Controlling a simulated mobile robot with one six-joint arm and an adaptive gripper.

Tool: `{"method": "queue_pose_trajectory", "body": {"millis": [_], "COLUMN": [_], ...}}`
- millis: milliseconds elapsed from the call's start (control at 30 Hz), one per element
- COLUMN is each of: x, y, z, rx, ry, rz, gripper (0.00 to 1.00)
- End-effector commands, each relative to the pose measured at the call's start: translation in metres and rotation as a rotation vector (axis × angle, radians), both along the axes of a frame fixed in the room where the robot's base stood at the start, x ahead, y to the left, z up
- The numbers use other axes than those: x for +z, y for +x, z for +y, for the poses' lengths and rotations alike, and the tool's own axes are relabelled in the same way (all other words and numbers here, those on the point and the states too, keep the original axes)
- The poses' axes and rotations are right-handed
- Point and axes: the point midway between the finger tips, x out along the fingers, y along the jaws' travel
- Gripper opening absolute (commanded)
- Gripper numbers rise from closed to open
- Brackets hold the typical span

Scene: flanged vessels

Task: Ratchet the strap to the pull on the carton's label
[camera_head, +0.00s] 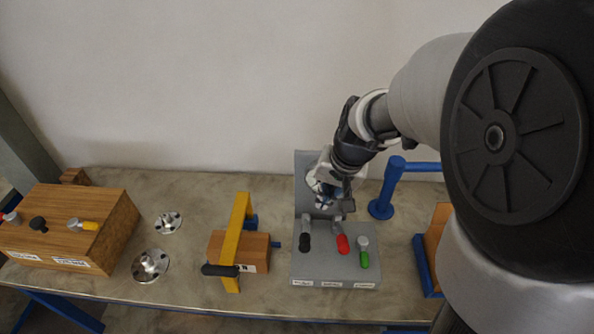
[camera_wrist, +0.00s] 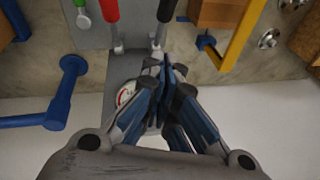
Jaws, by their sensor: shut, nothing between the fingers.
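A yellow strap (camera_head: 237,235) runs over a small brown carton (camera_head: 262,250) on the bench. A black-gripped handle (camera_head: 220,270) sits at the strap's near end. The strap (camera_wrist: 243,35) and carton (camera_wrist: 213,13) also show at the top right of the wrist view. My gripper (camera_head: 328,200) is to the right of the carton, above the grey stand. In the wrist view its fingers (camera_wrist: 166,72) are together and empty, apart from the carton and strap.
The grey stand (camera_head: 307,270) carries black, red and green levers and an upright back plate. A blue post (camera_head: 381,208) stands to its right. Metal flanges (camera_head: 150,265) and a wooden box with levers (camera_head: 60,205) lie left. A wall is behind.

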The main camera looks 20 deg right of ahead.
Motion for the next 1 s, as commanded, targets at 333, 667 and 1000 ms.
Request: {"method": "queue_pose_trajectory", "body": {"millis": [333, 667, 1000], "x": [-0.062, -0.114, -0.125], "y": [0.016, 0.016, 0.011], "z": [0.007, 0.02, 0.026], "rx": [0.001, 0.003, 0.0], "ry": [0.002, 0.0, 0.0], "rz": [0.007, 0.004, 0.0], "gripper": [0.0, 0.0, 0.0]}}
